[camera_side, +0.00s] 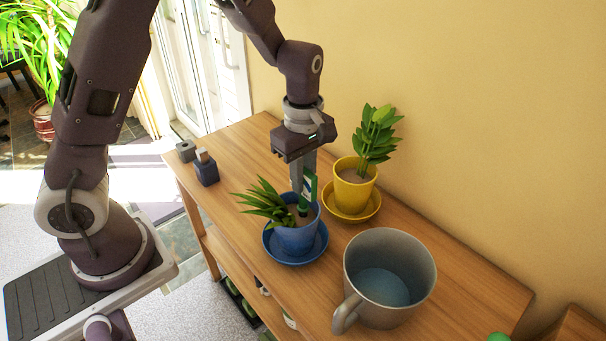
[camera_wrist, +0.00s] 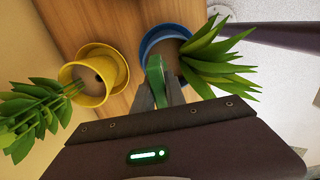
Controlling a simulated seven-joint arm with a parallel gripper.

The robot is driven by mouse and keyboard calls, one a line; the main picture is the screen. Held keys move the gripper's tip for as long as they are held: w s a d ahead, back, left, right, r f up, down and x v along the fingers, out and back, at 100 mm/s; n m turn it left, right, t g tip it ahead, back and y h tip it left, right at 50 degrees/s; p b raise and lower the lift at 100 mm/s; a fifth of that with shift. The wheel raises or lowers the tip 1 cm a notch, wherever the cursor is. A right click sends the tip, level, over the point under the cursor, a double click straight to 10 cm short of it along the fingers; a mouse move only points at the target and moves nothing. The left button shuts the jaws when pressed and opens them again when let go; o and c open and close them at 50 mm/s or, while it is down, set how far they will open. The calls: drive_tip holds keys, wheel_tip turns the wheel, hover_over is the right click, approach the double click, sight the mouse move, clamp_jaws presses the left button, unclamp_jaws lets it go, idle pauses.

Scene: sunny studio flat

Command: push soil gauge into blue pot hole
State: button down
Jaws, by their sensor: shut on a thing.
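The blue pot (camera_side: 298,238) stands on a blue saucer on the wooden bench, with a spiky green plant leaning to its left side in the side view. My gripper (camera_side: 306,180) is above the pot, pointing down, shut on the green soil gauge (camera_side: 310,190). The gauge is upright, and its lower end is at or just above the soil; I cannot tell whether it is in the hole. In the wrist view the gauge (camera_wrist: 155,68) lies between my fingers over the soil of the blue pot (camera_wrist: 150,42). The hole itself is hidden.
A yellow pot (camera_side: 354,190) with a leafy plant stands close behind on the right. A large grey mug-like can (camera_side: 390,275) holding water stands at the front right.

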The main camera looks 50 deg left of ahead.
drive_tip(key=shift+f, duration=0.3)
idle(0.4)
drive_tip(key=shift+f, duration=0.4)
drive_tip(key=shift+f, duration=0.4)
idle(0.8)
drive_tip(key=c, duration=0.8)
unclamp_jaws()
drive_tip(key=shift+r, duration=0.15)
drive_tip(key=shift+r, duration=3.45)
